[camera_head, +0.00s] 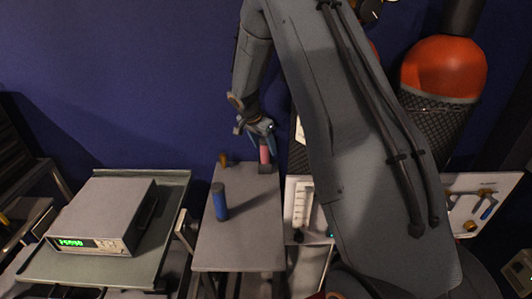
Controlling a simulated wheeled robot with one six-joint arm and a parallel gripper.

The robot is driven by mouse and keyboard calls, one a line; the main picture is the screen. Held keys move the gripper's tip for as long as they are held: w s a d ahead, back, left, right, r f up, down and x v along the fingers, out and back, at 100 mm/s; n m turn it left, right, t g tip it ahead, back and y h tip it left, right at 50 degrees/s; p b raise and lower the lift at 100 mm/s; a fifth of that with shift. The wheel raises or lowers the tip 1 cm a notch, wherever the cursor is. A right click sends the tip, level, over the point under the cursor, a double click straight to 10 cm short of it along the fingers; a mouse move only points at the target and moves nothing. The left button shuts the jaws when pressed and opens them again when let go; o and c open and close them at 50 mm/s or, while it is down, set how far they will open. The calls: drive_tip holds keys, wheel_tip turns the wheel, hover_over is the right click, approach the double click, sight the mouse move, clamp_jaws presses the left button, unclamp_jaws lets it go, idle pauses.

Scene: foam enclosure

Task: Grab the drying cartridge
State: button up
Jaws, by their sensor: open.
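A pink cylinder (264,152) stands upright on a small dark block (265,168) at the far right of the narrow grey table (240,235). A blue cylinder (220,202) with a dark top stands upright nearer the front left of that table. Neither is labelled, so I cannot tell which is the drying cartridge. My gripper (257,131) is open at the top of the pink cylinder, in front of the dark blue wall. I cannot tell whether its fingers touch the pink cylinder. My arm covers much of the right side.
A small orange-brown item (224,159) is at the table's far left. A grey instrument with a green display (92,243) sits on a tray table to the left. White panels with tools (480,205) lie to the right. The table's front half is mostly clear.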

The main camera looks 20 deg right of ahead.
drive_tip(key=shift+x, duration=1.1)
drive_tip(key=shift+c, duration=0.2)
drive_tip(key=c, duration=1.2)
